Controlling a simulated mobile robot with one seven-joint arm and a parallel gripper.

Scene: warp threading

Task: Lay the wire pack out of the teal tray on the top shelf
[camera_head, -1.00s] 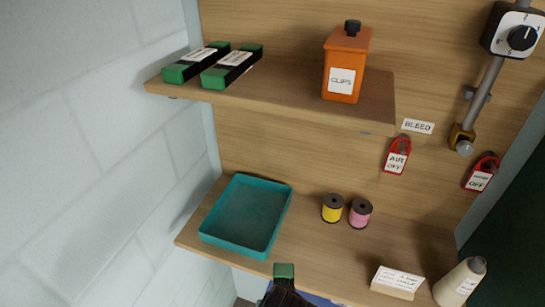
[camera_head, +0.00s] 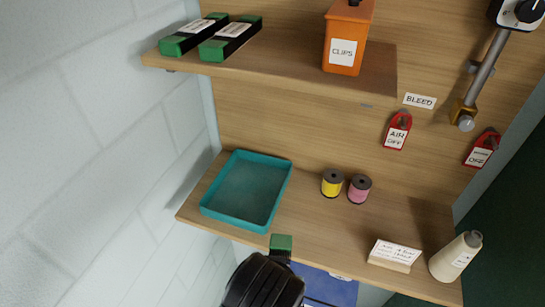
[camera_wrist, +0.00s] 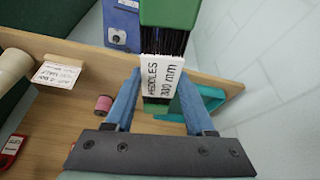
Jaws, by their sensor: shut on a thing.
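The wire pack (camera_wrist: 162,70) is a dark bundle of wires with green ends and a white label reading "HEDDLES 300 mm". My gripper (camera_wrist: 158,92) is shut on it, with a blue finger on each side. In the head view only a green end of the pack (camera_head: 281,242) shows clearly, just in front of the lower shelf. The teal tray (camera_head: 204,212) is empty on the left of the lower shelf. The top shelf (camera_head: 290,65) holds two similar black packs with green ends, a left one (camera_head: 190,35) and a right one (camera_head: 230,38), side by side at its left end.
An orange CLIPS box (camera_head: 346,38) stands on the top shelf's right part; bare shelf lies between it and the packs. Yellow (camera_head: 332,183) and pink (camera_head: 359,188) spools, a card (camera_head: 394,254) and a cone (camera_head: 456,256) stand on the lower shelf. A blue cabinet (camera_head: 325,287) is below.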

